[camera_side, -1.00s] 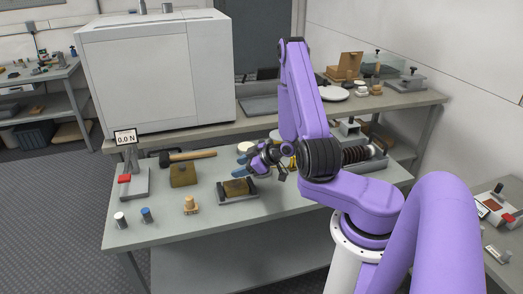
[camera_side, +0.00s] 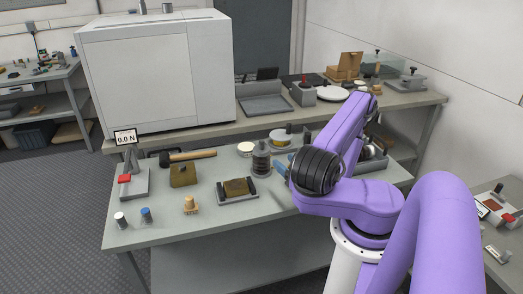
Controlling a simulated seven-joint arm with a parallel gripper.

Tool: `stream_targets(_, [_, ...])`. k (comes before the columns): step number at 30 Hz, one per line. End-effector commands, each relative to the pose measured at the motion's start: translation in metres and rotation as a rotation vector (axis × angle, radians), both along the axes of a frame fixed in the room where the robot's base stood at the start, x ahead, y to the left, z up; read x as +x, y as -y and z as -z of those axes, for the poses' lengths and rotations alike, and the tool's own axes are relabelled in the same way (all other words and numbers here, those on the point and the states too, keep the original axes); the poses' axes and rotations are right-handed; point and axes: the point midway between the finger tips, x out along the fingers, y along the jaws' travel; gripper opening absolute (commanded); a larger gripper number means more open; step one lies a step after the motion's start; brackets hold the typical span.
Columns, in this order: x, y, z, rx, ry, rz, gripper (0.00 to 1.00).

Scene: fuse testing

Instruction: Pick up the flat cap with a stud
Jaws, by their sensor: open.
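I cannot tell for certain which piece is the flat cap with a stud. A small tan piece (camera_side: 190,205) with a wide base and a narrower top stands at the front of the bench. A pale round flat piece (camera_side: 246,149) lies near the back of the bench, and a yellowish round piece (camera_side: 281,136) lies to its right; no stud is clear on either. My gripper is hidden behind my purple arm, which is folded to the right over the bench. Nothing visible is held.
A dark upright cylinder (camera_side: 261,159) stands mid-bench, behind a block in a metal fixture (camera_side: 238,190). A mallet (camera_side: 188,156), a brown block (camera_side: 183,174), two small capped cylinders (camera_side: 133,218) and a force gauge stand (camera_side: 132,182) are to the left. The front edge strip is mostly clear.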

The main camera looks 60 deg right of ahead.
Motion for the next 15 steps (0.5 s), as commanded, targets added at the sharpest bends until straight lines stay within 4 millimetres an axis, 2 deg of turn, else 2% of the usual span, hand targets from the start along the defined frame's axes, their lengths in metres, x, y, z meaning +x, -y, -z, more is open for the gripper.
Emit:
stream_targets(5, [0.008, 0.005, 0.0, -0.002, 0.003, 0.002, 0.52])
stream_targets(15, [0.041, 0.024, -0.001, -0.006, 0.004, 0.0, 0.52])
